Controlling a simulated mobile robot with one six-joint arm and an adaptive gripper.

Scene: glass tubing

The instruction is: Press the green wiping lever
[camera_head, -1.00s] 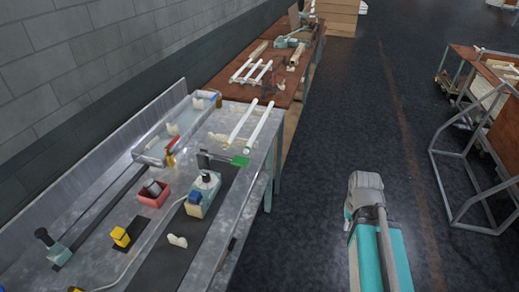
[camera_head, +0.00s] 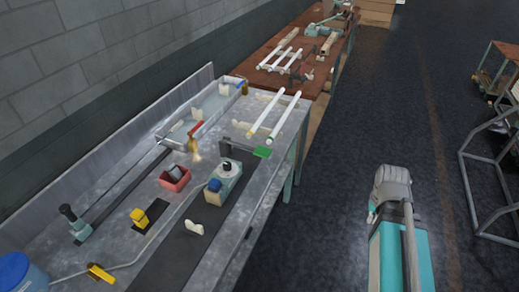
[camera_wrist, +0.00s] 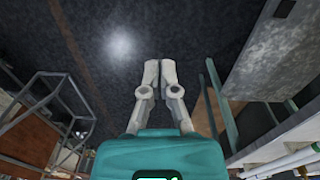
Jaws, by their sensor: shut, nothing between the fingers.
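The green lever (camera_head: 263,152) is a small flat green pad at the right edge of the metal workbench (camera_head: 262,195), close to the ends of two long tubes. My arm stands over the dark floor, to the right of the bench and apart from the lever. In the wrist view my gripper (camera_wrist: 160,68) is shut and empty, its fingers close together over the floor. The lever does not show in the wrist view.
Two long tubes (camera_head: 280,116) lie by the lever. A metal frame (camera_head: 482,185) stands at right. The floor between is clear.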

